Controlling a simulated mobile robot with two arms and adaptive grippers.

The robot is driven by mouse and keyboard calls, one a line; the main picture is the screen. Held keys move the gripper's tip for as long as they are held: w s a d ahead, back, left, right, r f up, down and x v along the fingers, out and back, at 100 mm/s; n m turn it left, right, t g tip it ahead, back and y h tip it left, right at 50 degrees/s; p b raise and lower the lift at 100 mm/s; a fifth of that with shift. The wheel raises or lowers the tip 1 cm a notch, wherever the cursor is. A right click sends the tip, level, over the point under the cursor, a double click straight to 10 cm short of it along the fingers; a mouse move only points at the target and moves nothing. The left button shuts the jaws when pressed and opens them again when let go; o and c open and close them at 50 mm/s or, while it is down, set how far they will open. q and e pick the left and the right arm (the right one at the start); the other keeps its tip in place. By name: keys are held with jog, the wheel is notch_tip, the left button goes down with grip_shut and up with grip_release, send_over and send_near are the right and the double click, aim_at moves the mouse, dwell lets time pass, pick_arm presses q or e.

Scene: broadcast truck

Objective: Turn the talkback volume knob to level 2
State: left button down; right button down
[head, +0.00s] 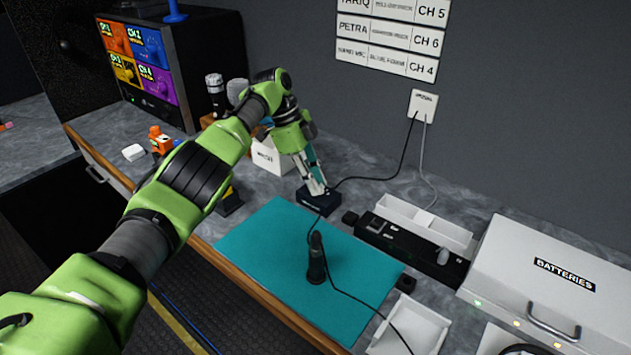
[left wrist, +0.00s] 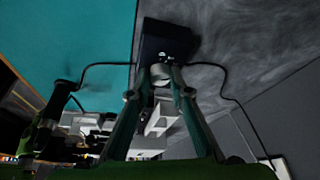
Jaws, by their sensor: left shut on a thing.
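A small dark box (head: 318,203) stands at the back edge of the teal mat, with a cable running to it. I take it for the talkback unit. My left gripper (head: 316,187) comes down from above, its fingertips at the top of the box. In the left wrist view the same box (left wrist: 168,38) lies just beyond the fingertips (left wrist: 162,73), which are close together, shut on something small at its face. The knob itself and its level marks are hidden or too small to read. My right gripper is not in view.
A black upright device (head: 316,262) with a cable stands on the teal mat (head: 270,245). To the right are a black strip (head: 405,243), white trays (head: 410,325) and a white batteries case (head: 550,280). A white box (head: 268,157) stands left of the gripper. Much of the mat is clear.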

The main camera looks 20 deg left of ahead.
pick_arm(q)
jog(key=c, duration=1.8)
grip_release()
jog(key=shift+c, duration=0.2)
notch_tip(320, 180, up, 10)
jog(key=shift+f, duration=0.1)
